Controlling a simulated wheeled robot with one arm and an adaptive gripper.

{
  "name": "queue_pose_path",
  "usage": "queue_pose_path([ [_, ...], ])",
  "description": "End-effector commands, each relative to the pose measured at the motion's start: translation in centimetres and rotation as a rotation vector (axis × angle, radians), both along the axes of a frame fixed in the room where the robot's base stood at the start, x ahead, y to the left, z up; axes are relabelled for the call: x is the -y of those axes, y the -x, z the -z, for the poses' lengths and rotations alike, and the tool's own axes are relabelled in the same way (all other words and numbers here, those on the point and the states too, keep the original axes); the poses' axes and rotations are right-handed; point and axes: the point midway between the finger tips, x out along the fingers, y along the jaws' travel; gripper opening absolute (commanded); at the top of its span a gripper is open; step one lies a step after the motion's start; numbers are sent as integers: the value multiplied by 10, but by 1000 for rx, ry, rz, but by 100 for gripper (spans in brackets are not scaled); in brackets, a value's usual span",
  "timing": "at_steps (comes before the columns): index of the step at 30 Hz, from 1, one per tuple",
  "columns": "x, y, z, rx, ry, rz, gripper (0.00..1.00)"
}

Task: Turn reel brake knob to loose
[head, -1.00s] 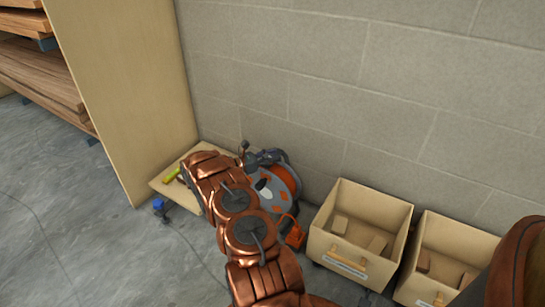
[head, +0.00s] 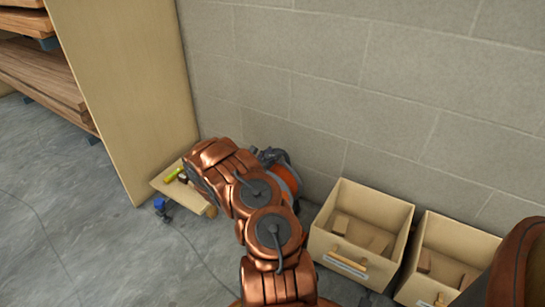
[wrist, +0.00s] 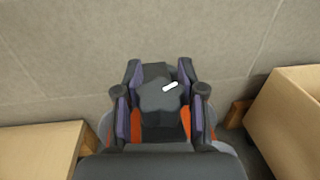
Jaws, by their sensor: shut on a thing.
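The reel is an orange and grey drum (head: 291,181) against the wall in the head view, largely hidden behind my arm. In the wrist view its orange parts (wrist: 186,124) show on both sides of my gripper. The brake knob (wrist: 156,98) is dark grey and lobed, with a white mark (wrist: 170,86) pointing to the upper right. My gripper (wrist: 160,84) is shut on the knob, one finger on its left and one on its right. In the head view my arm hides most of the contact with the knob.
A low wooden board (head: 168,190) with a yellow-green item (head: 172,175) lies left of the reel. Two wooden bins (head: 335,245) (head: 415,285) with blocks stand to the right. A block wall (head: 350,90) rises behind.

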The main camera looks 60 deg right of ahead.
Motion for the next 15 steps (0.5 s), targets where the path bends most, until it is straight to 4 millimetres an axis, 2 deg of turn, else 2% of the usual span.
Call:
queue_pose_path([
  [15,1,-4,1,-6,-1,-326,5],
])
